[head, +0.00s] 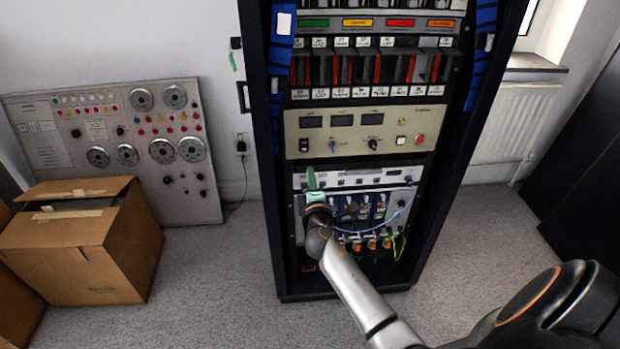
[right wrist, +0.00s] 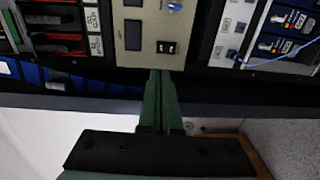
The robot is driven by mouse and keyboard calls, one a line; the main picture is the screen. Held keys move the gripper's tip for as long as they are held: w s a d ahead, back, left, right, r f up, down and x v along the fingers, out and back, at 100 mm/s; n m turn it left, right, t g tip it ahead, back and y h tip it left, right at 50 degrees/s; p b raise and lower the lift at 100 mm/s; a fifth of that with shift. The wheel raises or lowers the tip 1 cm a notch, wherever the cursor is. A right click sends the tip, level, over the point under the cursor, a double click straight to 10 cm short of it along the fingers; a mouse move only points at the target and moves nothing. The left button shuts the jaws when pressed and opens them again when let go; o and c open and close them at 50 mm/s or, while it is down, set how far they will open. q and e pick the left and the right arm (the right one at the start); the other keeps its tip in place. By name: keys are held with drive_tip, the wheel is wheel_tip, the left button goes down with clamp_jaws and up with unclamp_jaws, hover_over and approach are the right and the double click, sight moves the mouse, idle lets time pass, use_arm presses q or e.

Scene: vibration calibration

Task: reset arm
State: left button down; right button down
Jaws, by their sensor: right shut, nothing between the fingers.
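My right arm reaches in from the lower right to the front of the equipment rack (head: 265,200). My right gripper (head: 311,178) points up in the head view, before the left side of the white lower module (head: 350,180). In the right wrist view its two green fingers (right wrist: 160,95) lie together, shut and empty. They overlap the rack's dark frame and reach toward the beige panel (right wrist: 150,28). I cannot tell whether the fingertips touch the rack. My left gripper is not in view.
A beige panel (head: 365,130) with knobs sits above the white module. Blue, orange and yellow cables (head: 380,225) hang below my gripper's level. Cardboard boxes (head: 85,240) and a leaning control board (head: 120,150) stand at left. The grey floor (head: 220,280) between is clear.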

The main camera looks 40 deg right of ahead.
drive_tip(key=shift+s, duration=0.1)
idle(0.6)
drive_tip(key=s+a+f+m+g+y+p, duration=0.35)
drive_tip(key=s+a+f+y+p, duration=0.2)
drive_tip(key=s+a+f, duration=0.65)
drive_tip(key=s+a+m+g+y+p, duration=0.1)
drive_tip(key=s+a+m+y, duration=0.1)
drive_tip(key=s+a, duration=0.3)
drive_tip(key=s+a+m+g+y+p, duration=0.1)
drive_tip(key=s+a+m+y+p, duration=0.1)
drive_tip(key=s, duration=1)
drive_tip(key=a+m+y, duration=0.1)
drive_tip(key=a+m, duration=0.1)
drive_tip(key=a, duration=0.1)
drive_tip(key=shift+a+r+y, duration=0.2)
drive_tip(key=shift+y, duration=0.15)
drive_tip(key=shift+m, duration=0.25)
